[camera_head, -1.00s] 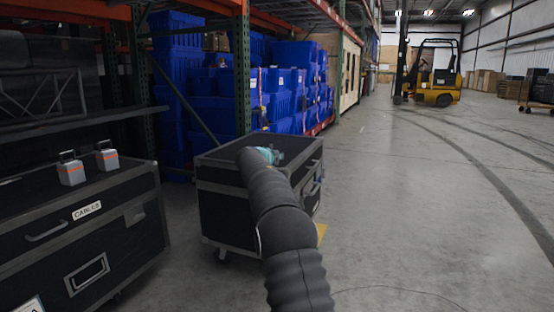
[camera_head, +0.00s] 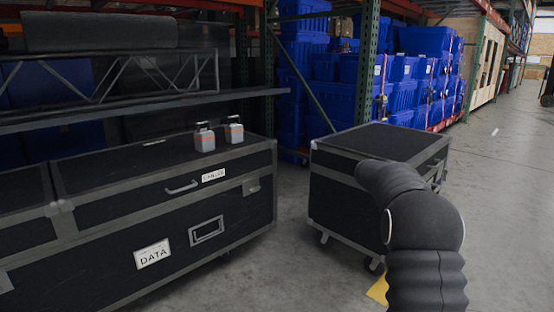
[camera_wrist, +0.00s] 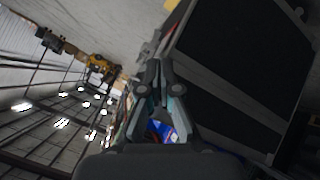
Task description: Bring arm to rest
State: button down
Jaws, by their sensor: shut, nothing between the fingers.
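My arm rises from the lower right of the head view and bends away in front of the smaller black case. The gripper itself is hidden behind the arm there. In the wrist view my gripper (camera_wrist: 150,72) shows with its fingers together and nothing between them. The smaller black case (camera_head: 335,195) stands on wheels behind the arm; a large dark face of it (camera_wrist: 245,65) fills the right of the wrist view. I cannot tell how wide the gap between arm and case is.
A long black case (camera_head: 105,205) labelled DATA stands at the left, with two small grey boxes (camera_head: 205,138) (camera_head: 234,130) on top. Blue totes (camera_head: 425,65) fill the rack behind. A yellow floor mark (camera_head: 378,290) shows below the smaller case. Open floor (camera_head: 510,170) lies to the right.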

jog(key=s+a+r+n+g+y+p, duration=0.15)
jog(key=s+a, duration=0.55)
jog(key=s, duration=0.7)
jog(key=s+a+r+n+g+y+p, duration=0.1)
jog(key=s+a+r+y+p, duration=0.15)
jog(key=s+a, duration=0.8)
jog(key=s+a+r+n+g+y+p, duration=0.1)
jog(key=s+a+r+y+p, duration=0.15)
jog(key=s, duration=1.55)
jog(key=s+a+r+t+y+p, duration=0.1)
jog(key=s+a+r+t+p, duration=0.2)
jog(key=s, duration=0.6)
jog(key=shift+a+r+y+p, duration=0.25)
jog(key=shift+r+y+p, duration=0.1)
jog(key=shift+r, duration=0.9)
